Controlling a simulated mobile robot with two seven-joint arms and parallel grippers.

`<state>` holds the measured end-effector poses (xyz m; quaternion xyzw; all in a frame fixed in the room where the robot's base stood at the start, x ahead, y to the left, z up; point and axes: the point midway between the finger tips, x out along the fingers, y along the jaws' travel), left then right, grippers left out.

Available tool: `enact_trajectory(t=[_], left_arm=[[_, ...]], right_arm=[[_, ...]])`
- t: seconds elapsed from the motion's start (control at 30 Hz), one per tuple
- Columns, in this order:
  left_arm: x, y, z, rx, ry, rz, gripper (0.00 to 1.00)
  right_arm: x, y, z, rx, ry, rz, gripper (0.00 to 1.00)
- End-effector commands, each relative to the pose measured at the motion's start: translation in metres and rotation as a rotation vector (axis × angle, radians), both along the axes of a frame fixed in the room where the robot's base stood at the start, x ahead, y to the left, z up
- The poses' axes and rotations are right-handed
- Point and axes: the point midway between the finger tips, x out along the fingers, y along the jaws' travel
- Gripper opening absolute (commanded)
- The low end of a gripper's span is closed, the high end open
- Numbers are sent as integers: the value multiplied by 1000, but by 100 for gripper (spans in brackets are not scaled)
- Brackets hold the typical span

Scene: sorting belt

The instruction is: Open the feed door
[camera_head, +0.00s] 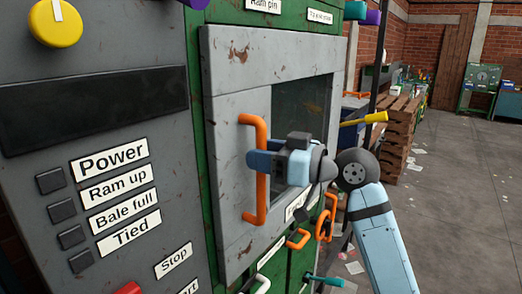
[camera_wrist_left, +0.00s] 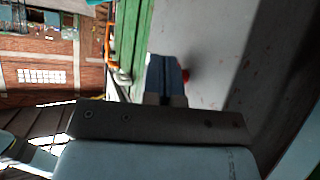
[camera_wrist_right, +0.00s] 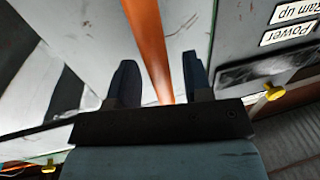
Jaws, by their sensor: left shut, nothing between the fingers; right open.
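The feed door (camera_head: 230,105) is a worn grey panel with a dark window, set in a green frame. It looks shut. Its upright orange handle (camera_head: 262,200) is on the door's left side. My right gripper (camera_head: 254,161) is at the handle's middle. In the right wrist view the orange handle (camera_wrist_right: 150,50) passes between the two open fingers of the right gripper (camera_wrist_right: 160,80); I cannot tell whether they touch it. My left gripper (camera_wrist_left: 167,75) shows only in the left wrist view, shut and empty, near a grey surface with a small red part beside it.
A grey control panel (camera_head: 40,135) with a yellow knob (camera_head: 55,22) and labelled buttons is left of the door. Smaller orange handles (camera_head: 298,239) and a teal handle (camera_head: 324,280) are below right. A yellow-tipped lever (camera_head: 375,117) sticks out at right. Open floor (camera_head: 450,200) lies further right.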

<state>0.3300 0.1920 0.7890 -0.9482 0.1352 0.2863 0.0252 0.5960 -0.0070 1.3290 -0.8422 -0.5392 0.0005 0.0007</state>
Motion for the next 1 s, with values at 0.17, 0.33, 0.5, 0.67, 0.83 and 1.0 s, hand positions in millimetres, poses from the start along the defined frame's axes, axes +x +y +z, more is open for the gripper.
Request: enact_trajectory(t=[0.17, 0.33, 0.5, 0.67, 0.83, 1.0], left_arm=[[-1, 1, -1, 3, 3, -2, 0], [-1, 1, -2, 4, 4, -2, 0], [-1, 1, -2, 4, 4, -2, 0], [-1, 1, -1, 3, 3, -2, 0], [0, 1, -1, 3, 2, -2, 0], [0, 1, -4, 2, 3, -2, 0]], right_arm=[[3, 6, 0, 0, 0, 0, 46], [3, 7, 0, 0, 0, -1, 46], [3, 6, 0, 0, 0, 0, 18], [3, 6, 0, 0, 0, 0, 0], [2, 5, 0, 0, -1, 2, 0], [-6, -7, -2, -4, -1, 21, 0]])
